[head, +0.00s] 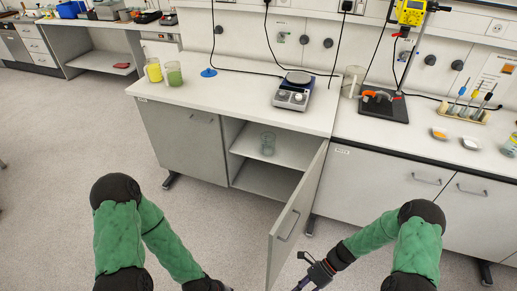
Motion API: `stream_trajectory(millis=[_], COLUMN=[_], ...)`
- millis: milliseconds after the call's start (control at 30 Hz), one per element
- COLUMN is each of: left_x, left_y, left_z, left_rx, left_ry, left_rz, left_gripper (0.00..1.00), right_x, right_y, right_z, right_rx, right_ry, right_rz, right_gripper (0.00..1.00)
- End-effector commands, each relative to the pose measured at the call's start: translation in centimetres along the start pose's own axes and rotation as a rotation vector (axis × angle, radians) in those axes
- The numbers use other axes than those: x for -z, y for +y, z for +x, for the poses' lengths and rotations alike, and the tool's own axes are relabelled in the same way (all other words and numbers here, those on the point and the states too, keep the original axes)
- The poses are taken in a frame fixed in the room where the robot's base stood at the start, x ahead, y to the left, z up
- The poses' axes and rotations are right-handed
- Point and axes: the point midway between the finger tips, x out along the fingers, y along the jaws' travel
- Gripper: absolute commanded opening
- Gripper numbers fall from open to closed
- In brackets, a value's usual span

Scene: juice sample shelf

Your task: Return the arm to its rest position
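My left arm comes in from the left with a green sleeve, and its wrist leaves the picture at the bottom edge, so the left gripper is not seen. My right gripper (306,278) is low in the picture, just right of the open cabinet door (297,222). Its dark fingers are small and cut by the bottom edge, so I cannot tell their opening.
The cabinet door swings out toward me between my arms. On the bench (230,93) stand a yellow-filled jug (153,71), a green-filled jug (173,74), a hotplate (293,91) and a tube rack (466,112). The floor (60,150) at left is clear.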

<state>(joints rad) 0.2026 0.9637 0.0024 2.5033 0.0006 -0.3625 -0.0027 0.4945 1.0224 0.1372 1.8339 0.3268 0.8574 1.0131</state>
Motion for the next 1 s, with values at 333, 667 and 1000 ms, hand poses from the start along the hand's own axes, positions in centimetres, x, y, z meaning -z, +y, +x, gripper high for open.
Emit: stream_trajectory(millis=[333,667,1000], left_x=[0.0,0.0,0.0], left_y=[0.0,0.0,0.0], left_z=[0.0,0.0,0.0], left_rx=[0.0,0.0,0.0], left_ry=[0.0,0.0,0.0], left_rz=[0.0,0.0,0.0], left_gripper=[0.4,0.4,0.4], right_x=[1.4,-0.8,-1.8], right_y=[1.1,1.9,2.0], right_z=[4.2,4.6,4.3], right_rx=[0.102,0.127,0.133], right_ry=[0.43,0.75,0.821], right_rz=[-0.754,-1.403,-1.544], right_gripper=[0.27,0.27,0.27])
